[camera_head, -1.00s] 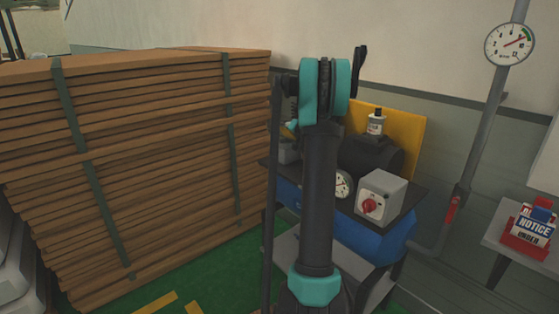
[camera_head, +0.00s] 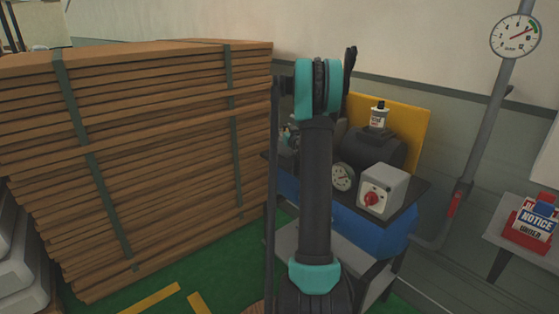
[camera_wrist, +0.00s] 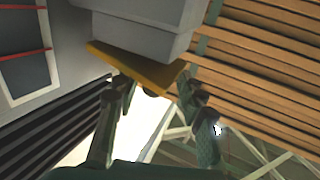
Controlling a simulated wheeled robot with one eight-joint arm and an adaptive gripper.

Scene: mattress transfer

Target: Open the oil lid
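A small white bottle with a black top (camera_head: 379,117) stands upright on the dark tank of the compressor unit (camera_head: 376,150) in the head view. I cannot tell for certain whether this black top is the oil lid. No lid can be made out in the wrist view. My gripper (camera_wrist: 157,88) shows in the wrist view with its two dark fingers apart and nothing visible held between them. A yellow slab under a grey block (camera_wrist: 140,65) lies beyond the fingertips. In the head view my arm rises in front of the compressor, hiding part of its left side; the gripper is hidden there.
A tall strapped stack of wooden boards (camera_head: 150,160) stands close on the left. A grey switch box with a red knob (camera_head: 383,190) and a dial gauge (camera_head: 343,177) sit at the compressor's front. A pipe with a gauge (camera_head: 515,36) and a notice holder (camera_head: 535,222) are on the right.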

